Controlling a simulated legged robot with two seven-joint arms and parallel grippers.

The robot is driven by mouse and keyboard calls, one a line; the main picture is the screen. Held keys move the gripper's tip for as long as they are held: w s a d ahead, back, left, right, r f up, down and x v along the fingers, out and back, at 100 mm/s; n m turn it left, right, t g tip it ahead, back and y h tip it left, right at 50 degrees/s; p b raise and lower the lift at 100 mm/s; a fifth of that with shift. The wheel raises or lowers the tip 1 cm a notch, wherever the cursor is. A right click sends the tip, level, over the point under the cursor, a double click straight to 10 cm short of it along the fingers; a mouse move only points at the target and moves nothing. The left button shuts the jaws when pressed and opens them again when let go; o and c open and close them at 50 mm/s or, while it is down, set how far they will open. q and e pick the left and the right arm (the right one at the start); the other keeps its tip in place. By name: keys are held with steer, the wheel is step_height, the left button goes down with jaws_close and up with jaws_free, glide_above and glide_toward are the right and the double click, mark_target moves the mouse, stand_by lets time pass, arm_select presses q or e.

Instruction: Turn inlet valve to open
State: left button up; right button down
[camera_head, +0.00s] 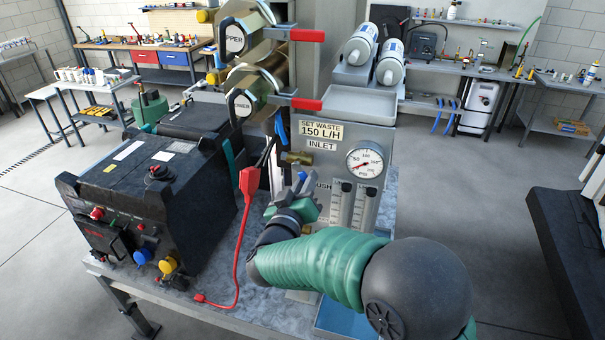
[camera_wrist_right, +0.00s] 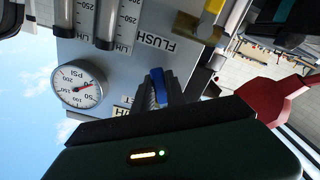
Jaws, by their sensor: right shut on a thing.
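The grey panel (camera_head: 345,128) carries an INLET label (camera_head: 322,146) with a brass valve body (camera_head: 297,158) just below and left of it. My right gripper (camera_head: 301,190) is in front of the panel below this brass body. In the right wrist view, which is upside down, the right gripper (camera_wrist_right: 157,95) is shut on the blue valve handle (camera_wrist_right: 156,84). A small blue bit of the handle (camera_head: 302,176) shows above the gripper in the head view. The handle's exact turn angle is hard to tell. The left gripper is not in view.
A pressure gauge (camera_head: 365,162) and two flow tubes (camera_head: 361,205) sit on the panel right of the gripper. A red connector (camera_head: 250,181) with a red cable hangs close on the left, beside a black machine (camera_head: 140,200). A FLUSH label (camera_wrist_right: 155,43) shows in the wrist view.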

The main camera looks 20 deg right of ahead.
steer(key=shift+s+d+n+p, duration=0.1)
steer(key=shift+d+n+p, duration=0.1)
steer(key=shift+n+p, duration=0.35)
steer(key=c, duration=1.5)
jaws_free()
steer(key=shift+c, duration=0.2)
steer(key=shift+o, duration=0.9)
steer(key=shift+w, duration=0.2)
steer(key=shift+w+f, duration=0.1)
